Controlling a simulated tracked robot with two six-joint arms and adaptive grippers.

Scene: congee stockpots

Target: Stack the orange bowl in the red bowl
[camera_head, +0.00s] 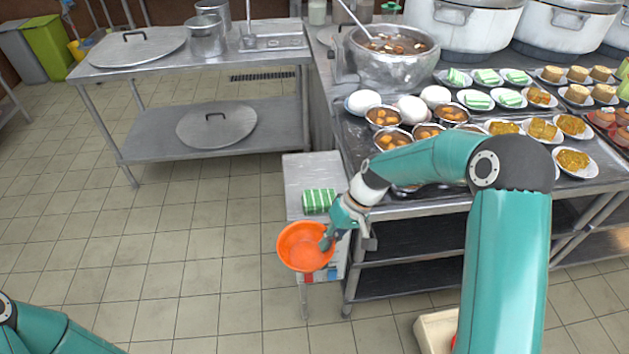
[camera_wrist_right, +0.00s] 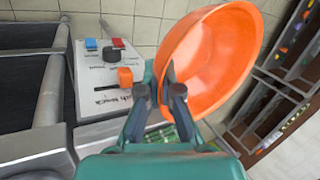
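The orange bowl (camera_head: 304,248) hangs in the air in front of the small metal side table, over the tiled floor. My right gripper (camera_head: 328,238) is shut on its rim. The right wrist view shows the orange bowl (camera_wrist_right: 212,62) tilted, with its rim between the two fingers (camera_wrist_right: 172,84). No whole red bowl is in view. A small red patch (camera_head: 454,342) shows at the bottom of the head view, mostly hidden behind my right arm; I cannot tell what it is. My left gripper is out of view; only part of the left arm shows at bottom left.
A green striped block (camera_head: 319,201) lies on the small side table (camera_head: 303,172). The steel counter at right holds several bowls, plates and buns. A beige container (camera_head: 432,331) stands on the floor by my right arm. The tiled floor at left is clear.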

